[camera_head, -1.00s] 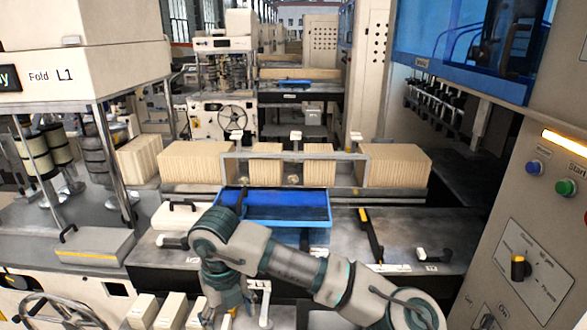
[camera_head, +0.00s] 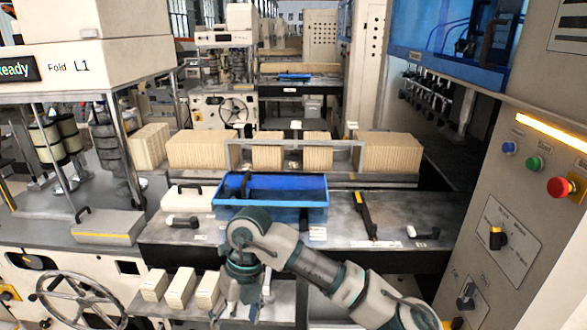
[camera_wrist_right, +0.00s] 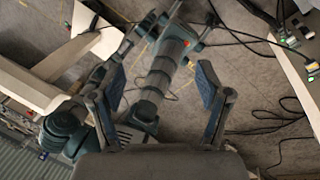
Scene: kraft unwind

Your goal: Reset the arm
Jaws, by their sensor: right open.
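My right arm (camera_head: 318,265) comes in from the lower right of the head view and bends down in front of the machine table. Floor and parts of my own body show behind the fingers. My left gripper is in neither view.
A blue tray (camera_head: 310,212) sits on the dark table (camera_head: 410,210) behind my arm. Several paper stacks (camera_head: 388,154) stand behind it. Small pale blocks (camera_head: 180,287) lie on the front shelf. A button panel (camera_head: 515,230) stands on the right. Cables (camera_wrist_right: 270,130) lie on the floor.

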